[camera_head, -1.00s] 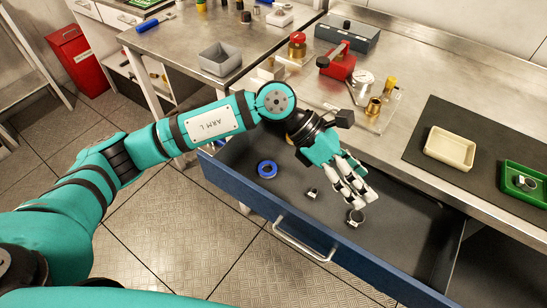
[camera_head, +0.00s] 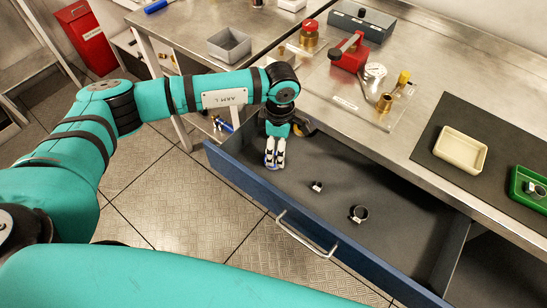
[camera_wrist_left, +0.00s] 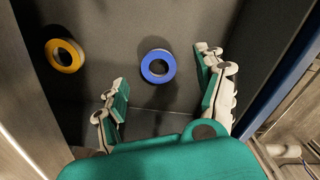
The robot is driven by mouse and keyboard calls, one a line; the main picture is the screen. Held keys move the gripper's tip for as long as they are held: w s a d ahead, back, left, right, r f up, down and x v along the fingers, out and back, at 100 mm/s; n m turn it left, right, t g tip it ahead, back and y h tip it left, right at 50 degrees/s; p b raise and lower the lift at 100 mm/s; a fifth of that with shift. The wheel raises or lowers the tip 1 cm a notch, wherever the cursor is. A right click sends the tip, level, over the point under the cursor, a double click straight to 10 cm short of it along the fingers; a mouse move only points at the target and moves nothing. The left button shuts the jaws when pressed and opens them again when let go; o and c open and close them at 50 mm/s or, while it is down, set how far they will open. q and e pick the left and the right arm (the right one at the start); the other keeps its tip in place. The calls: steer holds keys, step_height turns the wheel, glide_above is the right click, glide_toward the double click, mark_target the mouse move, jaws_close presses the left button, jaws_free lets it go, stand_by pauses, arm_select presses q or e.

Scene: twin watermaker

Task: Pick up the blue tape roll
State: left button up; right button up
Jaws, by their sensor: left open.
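The blue tape roll (camera_wrist_left: 158,67) lies flat on the drawer floor in the left wrist view, ahead of and between the spread fingers of my left gripper (camera_wrist_left: 167,88). The gripper is open and empty. In the head view my left gripper (camera_head: 274,160) points down into the left end of the open drawer (camera_head: 330,185). It covers most of the blue tape roll there, and only a bit of blue shows beside the fingers. My right gripper is not in view.
A yellow tape roll (camera_wrist_left: 65,55) lies in the drawer to the left of the blue one. Two small clamp rings (camera_head: 317,186) (camera_head: 358,213) lie further right in the drawer. The drawer's blue front wall (camera_wrist_left: 290,70) is close to the right finger.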

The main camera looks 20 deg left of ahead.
arm_select(q)
steer(key=shift+w+a+f+p, duration=0.1)
steer(key=shift+f+p, duration=0.15)
steer(key=shift+f, duration=0.85)
steer(key=shift+w+f+p, duration=0.15)
steer(key=shift+f+p, duration=0.05)
steer(key=shift+f, duration=0.85)
steer(key=shift+w+a+f+p, duration=0.1)
steer(key=shift+f+p, duration=0.15)
steer(key=shift+f, duration=0.85)
steer(key=c, duration=1)
